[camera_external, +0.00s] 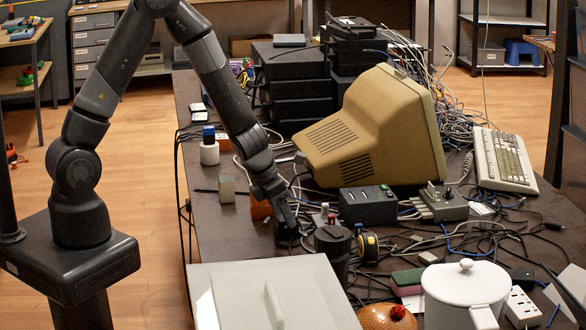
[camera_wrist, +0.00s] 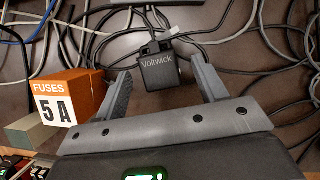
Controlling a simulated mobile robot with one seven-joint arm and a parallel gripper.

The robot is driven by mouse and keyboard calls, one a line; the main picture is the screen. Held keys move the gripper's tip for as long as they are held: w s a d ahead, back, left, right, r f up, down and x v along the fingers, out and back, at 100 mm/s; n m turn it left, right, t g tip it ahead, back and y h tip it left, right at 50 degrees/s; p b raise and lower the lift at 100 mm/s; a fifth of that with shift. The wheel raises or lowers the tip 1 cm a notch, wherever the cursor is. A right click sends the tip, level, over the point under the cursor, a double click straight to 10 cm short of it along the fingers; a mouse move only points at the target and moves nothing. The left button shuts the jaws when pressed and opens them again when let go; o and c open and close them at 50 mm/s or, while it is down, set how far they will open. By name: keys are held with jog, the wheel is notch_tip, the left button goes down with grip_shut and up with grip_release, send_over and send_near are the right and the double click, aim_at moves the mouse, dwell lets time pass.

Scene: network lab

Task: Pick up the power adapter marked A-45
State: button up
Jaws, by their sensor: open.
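A black power adapter (camera_wrist: 158,72) with the word "Voltwick" on its top lies on the dark table, with a cable at its far end. No A-45 marking is legible on it. In the wrist view my gripper (camera_wrist: 165,78) is open, with one finger on each side of the adapter. I cannot tell whether either finger touches it. In the external view my gripper (camera_external: 286,230) is low over the table, in front of the beige monitor, and I cannot make out the adapter there.
An orange fuses box (camera_wrist: 68,95) marked "5 A" stands just left of my gripper, beside a small pale block (camera_wrist: 32,133). Loose cables surround the adapter. The beige monitor (camera_external: 375,130), a dark box (camera_external: 367,205) and a black cylinder (camera_external: 332,243) stand close by in the external view.

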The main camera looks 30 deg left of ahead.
jog(key=shift+x, duration=1.7)
jog(key=c, duration=1.2)
jog(key=shift+o, duration=0.2)
jog(key=shift+r, duration=0.15)
